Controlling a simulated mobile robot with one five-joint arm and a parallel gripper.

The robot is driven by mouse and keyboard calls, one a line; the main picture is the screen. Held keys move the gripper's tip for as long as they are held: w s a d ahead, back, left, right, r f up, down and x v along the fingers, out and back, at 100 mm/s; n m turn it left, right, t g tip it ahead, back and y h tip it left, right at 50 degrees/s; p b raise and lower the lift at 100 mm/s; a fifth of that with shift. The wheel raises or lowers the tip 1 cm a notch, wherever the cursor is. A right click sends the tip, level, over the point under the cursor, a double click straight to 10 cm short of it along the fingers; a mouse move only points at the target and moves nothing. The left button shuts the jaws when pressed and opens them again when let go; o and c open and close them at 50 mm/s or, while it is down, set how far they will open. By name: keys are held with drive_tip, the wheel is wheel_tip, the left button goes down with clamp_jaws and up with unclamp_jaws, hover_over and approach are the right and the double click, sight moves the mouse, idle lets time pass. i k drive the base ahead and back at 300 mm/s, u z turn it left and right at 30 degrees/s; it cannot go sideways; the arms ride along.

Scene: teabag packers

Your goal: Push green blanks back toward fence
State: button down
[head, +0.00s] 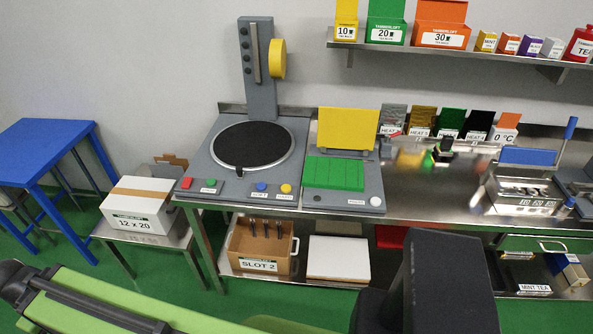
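The green blanks (334,174) lie side by side as a flat row on the grey machine (318,198) at the middle of the counter. Thin lines divide them into several strips. Behind them a low grey bar (347,153) runs along the back; I cannot tell for sure whether it is the fence. A yellow panel (346,128) stands upright behind that. A narrow gap seems to show between the blanks and the bar. My gripper is not visible in the head view.
Left of the blanks is a machine with a black round plate (252,146) and a tall grey column (258,70). Several small colored packets (450,121) stand at the back right. Bare steel counter (415,190) lies right of the blanks. A shelf (400,48) holds boxes above.

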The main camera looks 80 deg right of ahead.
sight(324, 172)
drive_tip(key=z, duration=0.75)
drive_tip(key=i, duration=1.1)
drive_tip(key=z, duration=0.65)
drive_tip(key=k, duration=0.7)
drive_tip(key=z, duration=0.2)
drive_tip(key=i, duration=0.7)
drive_tip(key=u, duration=0.05)
